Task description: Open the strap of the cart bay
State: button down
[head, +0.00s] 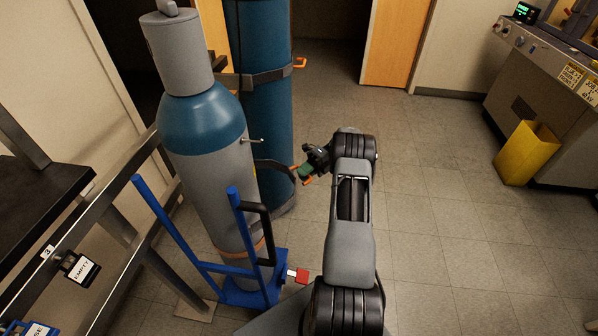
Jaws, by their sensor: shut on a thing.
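A tall grey-and-blue gas cylinder (205,150) stands, tilted in the picture, at a blue hand cart (190,262). Behind it stands a blue cylinder (262,35) with a dark upper strap (262,78) across it, which has an orange handle (300,63) at its right end. A dark lower strap (273,168) curves around the same rear cylinder at lower height. My gripper (304,174) is at the right end of this lower strap, shut on its orange handle (308,181). The fingers partly hide the handle. I cannot tell whether the lower strap is latched.
A metal rail (75,255) with an EMPTY tag (82,269) runs along the left. A yellow bin (526,153) and a machine bench (550,80) stand at right. The floor between is clear.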

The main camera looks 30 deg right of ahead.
jog(key=shift+w+a, duration=0.1)
jog(key=shift+w, duration=0.05)
jog(key=c, duration=1.3)
grip_release()
jog(key=shift+w+a, duration=0.1)
jog(key=shift+o, duration=0.8)
jog(key=shift+d, duration=0.2)
